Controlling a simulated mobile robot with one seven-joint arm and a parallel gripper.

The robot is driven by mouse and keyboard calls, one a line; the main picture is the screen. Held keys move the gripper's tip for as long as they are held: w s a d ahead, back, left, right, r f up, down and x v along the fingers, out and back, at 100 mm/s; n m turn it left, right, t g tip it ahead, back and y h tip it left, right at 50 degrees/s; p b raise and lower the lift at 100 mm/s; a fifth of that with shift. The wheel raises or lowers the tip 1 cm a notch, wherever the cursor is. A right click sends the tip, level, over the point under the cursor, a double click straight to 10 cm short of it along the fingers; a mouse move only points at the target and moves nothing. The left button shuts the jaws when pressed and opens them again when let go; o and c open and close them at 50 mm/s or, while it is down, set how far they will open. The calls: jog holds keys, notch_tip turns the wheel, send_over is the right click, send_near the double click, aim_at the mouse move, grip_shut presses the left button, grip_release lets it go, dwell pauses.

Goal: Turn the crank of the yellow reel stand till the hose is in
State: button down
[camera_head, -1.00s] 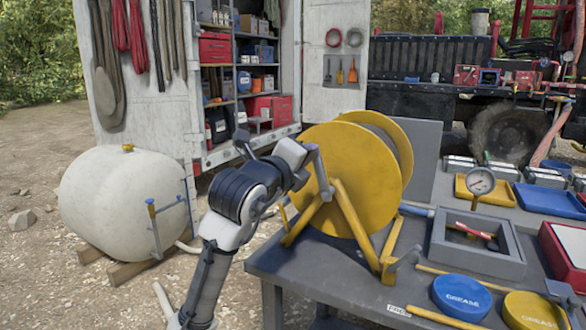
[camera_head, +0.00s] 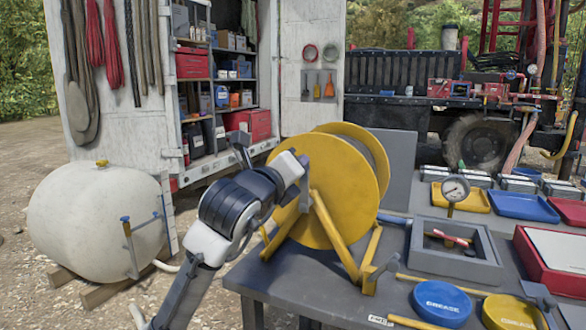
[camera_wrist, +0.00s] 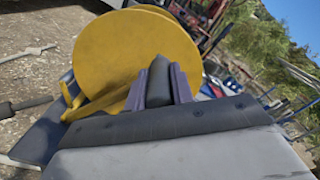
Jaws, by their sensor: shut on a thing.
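The yellow reel stand (camera_head: 338,190) stands on the left end of the grey table, its big disc facing me and to the left. Its grey crank arm (camera_head: 304,192) runs roughly upright in front of the disc. My gripper (camera_head: 296,168) is at the crank's upper end. In the wrist view, the jaws of my gripper (camera_wrist: 160,88) are closed around the dark crank handle (camera_wrist: 158,80), with the yellow disc just beyond. The hose on the drum is mostly hidden by the disc. A light blue tube (camera_head: 393,218) shows behind the stand to the right.
The grey table (camera_head: 300,285) also bears a square grey tray (camera_head: 420,258), a gauge (camera_head: 455,190), a blue grease lid (camera_head: 441,302) and a yellow one (camera_head: 508,313). A white tank (camera_head: 95,225) stands on the ground at left. Open gravel lies between tank and table.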

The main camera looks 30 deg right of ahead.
jog(key=shift+s+d, duration=0.1)
jog(key=shift+d, duration=0.05)
jog(key=c, duration=1.2)
grip_release()
jog(key=shift+s+a, duration=0.2)
jog(key=shift+a, duration=0.2)
jog(key=b+v, duration=0.1)
jog(key=v, duration=1.2)
